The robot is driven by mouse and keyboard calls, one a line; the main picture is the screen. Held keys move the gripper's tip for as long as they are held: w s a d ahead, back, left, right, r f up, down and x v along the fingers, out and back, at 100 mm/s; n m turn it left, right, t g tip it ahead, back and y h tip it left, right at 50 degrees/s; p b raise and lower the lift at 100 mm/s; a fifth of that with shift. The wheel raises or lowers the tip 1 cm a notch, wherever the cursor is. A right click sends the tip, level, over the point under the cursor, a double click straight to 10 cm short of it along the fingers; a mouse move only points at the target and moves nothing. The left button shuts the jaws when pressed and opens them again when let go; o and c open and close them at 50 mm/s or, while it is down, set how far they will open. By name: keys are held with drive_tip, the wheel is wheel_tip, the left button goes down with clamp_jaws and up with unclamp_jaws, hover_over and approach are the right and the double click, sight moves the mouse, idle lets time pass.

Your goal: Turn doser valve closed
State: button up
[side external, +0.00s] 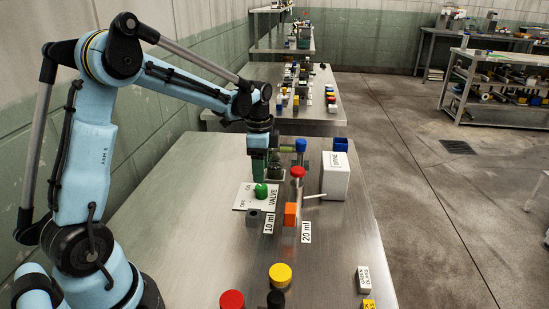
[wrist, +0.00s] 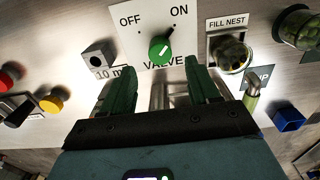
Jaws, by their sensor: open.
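The doser valve is a round green knob (wrist: 160,48) on a white plate (wrist: 140,20) marked OFF, ON and VALVE. In the wrist view a small pointer at the knob's upper right edge points toward ON. The knob also shows in the side external view (side external: 261,191), just below my gripper (side external: 261,168). In the wrist view my gripper (wrist: 161,76) has its two green fingers spread wide and empty. The knob appears between and a little beyond the fingertips; I see no contact.
A grey block (wrist: 99,54) by the 10 ml label lies left of the plate. A FILL NEST plate (wrist: 228,22) with a round vessel is at right. In the side external view, an orange block (side external: 290,214), red knob (side external: 297,171) and white box (side external: 336,176) stand close right of the gripper.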

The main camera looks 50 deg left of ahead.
sight(261, 186)
wheel_tip(261, 186, down, 7)
drive_tip(key=shift+r, duration=0.15)
drive_tip(key=shift+c, duration=0.2)
drive_tip(key=c, duration=1)
